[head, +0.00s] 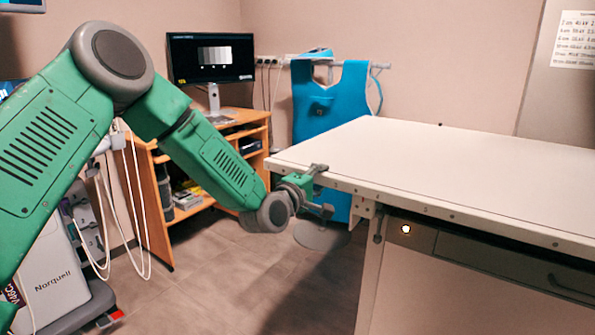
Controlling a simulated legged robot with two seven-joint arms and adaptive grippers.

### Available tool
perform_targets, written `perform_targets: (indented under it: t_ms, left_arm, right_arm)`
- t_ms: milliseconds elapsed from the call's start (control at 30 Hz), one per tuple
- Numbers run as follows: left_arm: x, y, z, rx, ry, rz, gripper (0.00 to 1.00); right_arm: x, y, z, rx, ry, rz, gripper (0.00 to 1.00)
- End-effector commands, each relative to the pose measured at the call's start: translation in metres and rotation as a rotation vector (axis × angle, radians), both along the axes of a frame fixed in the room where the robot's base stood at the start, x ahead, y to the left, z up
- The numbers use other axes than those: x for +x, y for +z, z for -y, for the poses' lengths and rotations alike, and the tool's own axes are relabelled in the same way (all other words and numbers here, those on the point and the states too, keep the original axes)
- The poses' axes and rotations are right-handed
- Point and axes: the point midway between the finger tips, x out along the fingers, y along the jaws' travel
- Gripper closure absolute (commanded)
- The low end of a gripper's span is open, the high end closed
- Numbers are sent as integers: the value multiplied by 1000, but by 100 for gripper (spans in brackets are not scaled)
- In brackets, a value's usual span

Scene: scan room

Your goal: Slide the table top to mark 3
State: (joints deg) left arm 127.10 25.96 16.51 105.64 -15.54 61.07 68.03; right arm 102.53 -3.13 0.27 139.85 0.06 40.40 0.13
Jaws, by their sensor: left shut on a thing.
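The white table top (450,165) reaches from the middle of the head view to the right edge, on a pale table base (455,290). My left gripper (319,189) is at its near left corner. One finger lies over the top face and the other sits below the edge, so it is shut on the table top's rim. Small dark dots run along the front edge of the top; I cannot read any numbers, so I cannot tell which is mark 3. My right gripper is not in view.
A small lit round spot (405,229) and a dark lever (379,224) are under the top's edge. A wooden desk (190,185) with a monitor (210,58) stands behind my left arm. A blue apron (330,95) hangs at the back wall. Grey floor (255,285) is clear left of the table.

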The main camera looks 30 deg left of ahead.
Motion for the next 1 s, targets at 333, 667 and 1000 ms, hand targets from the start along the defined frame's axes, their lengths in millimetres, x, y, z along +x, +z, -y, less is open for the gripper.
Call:
perform_targets:
  t_ms: [333, 667, 1000]
  left_arm:
    - [-6, -8, 52, 0, -3, -16, 100]
    - [-6, -8, 61, 0, 3, -16, 100]
    - [-6, -8, 60, -1, 5, -15, 53]
  right_arm:
    - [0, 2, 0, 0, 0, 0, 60]
    - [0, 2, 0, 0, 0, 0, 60]
    - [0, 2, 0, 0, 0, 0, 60]
